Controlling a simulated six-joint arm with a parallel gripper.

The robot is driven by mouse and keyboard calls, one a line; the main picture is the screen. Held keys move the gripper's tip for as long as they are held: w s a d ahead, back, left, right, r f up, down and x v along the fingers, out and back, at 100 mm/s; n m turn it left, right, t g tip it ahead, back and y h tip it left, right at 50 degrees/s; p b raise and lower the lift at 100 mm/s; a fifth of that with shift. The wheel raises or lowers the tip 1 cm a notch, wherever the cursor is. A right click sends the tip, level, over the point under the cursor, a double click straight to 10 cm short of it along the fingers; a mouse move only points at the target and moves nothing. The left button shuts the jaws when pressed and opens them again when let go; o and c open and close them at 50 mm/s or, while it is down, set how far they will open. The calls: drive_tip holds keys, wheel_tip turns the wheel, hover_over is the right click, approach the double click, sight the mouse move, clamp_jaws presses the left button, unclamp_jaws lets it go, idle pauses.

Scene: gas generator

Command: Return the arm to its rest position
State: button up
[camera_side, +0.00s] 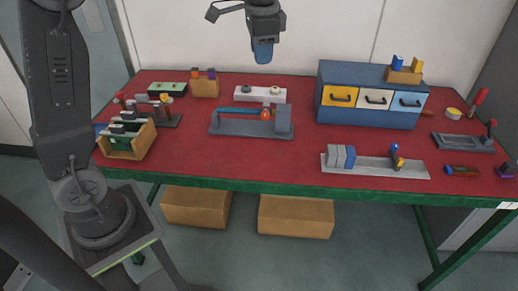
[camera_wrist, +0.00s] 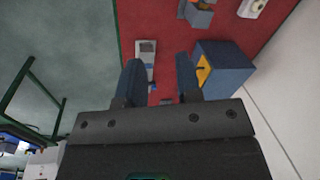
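My gripper (camera_side: 263,52) hangs in the air near the top of the side view, above and behind the red-topped table (camera_side: 300,155), touching nothing that I can see. In the wrist view my gripper (camera_wrist: 159,62) shows two dark blue fingers apart with a clear gap and nothing held between them. The red table top (camera_wrist: 172,22) and part of the grey floor lie beyond the fingers.
A blue cabinet (camera_side: 365,112) with yellow, white and light blue drawers stands at the back right. A grey vise-like fixture (camera_side: 283,119), a grey tray (camera_side: 400,170) with blocks and a wooden box (camera_side: 119,151) sit on the table. Open red surface lies between them.

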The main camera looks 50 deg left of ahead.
drive_tip(key=s+d+f+n+t, duration=0.2)
drive_tip(key=s, duration=0.9)
drive_tip(key=s+d+f+n+t+h, duration=0.1)
drive_tip(key=s+d+f+n+t, duration=0.1)
drive_tip(key=s, duration=1)
drive_tip(key=shift+s+d+f+n+h, duration=0.15)
drive_tip(key=shift+d+f+n+h, duration=0.15)
drive_tip(key=shift+d+n, duration=0.5)
